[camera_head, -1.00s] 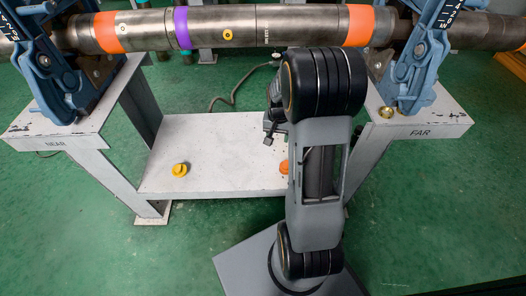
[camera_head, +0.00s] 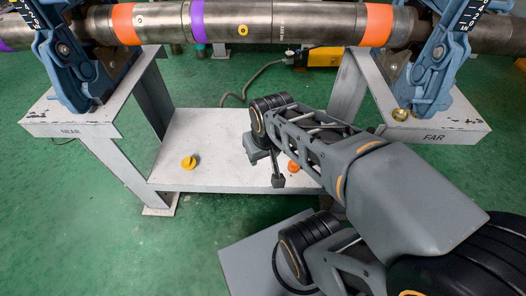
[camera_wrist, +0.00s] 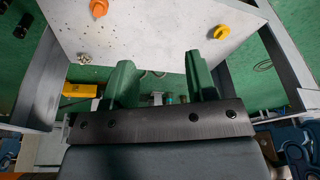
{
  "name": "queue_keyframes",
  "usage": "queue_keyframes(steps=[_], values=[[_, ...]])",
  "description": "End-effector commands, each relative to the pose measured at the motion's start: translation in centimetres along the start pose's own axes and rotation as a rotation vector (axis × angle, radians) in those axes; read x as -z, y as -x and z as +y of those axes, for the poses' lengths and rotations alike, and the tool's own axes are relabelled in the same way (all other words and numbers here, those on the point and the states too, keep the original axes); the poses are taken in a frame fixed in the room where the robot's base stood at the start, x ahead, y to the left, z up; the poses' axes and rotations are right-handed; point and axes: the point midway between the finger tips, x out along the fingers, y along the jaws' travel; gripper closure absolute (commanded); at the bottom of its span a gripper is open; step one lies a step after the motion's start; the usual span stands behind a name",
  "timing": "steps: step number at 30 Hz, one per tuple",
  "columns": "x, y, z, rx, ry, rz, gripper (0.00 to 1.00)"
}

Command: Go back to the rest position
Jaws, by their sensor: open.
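My gripper (camera_wrist: 160,66) shows in the wrist view as two green fingers standing apart, with nothing between them. In the head view the wrist end of my arm hangs over the white lower shelf (camera_head: 215,130), and the fingers are hard to make out there. A yellow knob-like part (camera_head: 188,162) lies on the shelf and also shows in the wrist view (camera_wrist: 221,32). An orange part (camera_head: 293,166) lies on the shelf close to my arm; it is also in the wrist view (camera_wrist: 98,8).
A steel pipe (camera_head: 317,22) with orange and purple bands spans two blue vises, left (camera_head: 72,55) and right (camera_head: 432,70). They stand on the NEAR table (camera_head: 100,125) and FAR table (camera_head: 455,128). A brass part (camera_head: 401,115) sits on the FAR table. Green floor is open at lower left.

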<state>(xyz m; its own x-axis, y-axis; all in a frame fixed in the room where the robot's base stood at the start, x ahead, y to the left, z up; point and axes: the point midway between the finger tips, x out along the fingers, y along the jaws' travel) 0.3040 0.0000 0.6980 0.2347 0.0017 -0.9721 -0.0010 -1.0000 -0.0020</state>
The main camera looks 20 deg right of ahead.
Motion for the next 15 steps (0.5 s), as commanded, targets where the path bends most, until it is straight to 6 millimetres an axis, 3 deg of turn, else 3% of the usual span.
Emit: queue_keyframes(steps=[8, 15], values=[[0.5, 1.6, 0.0, 0.000, 0.001, 0.004, 0.48], [2.1, 7.3, 0.0, -0.001, 0.014, 0.023, 0.48]])
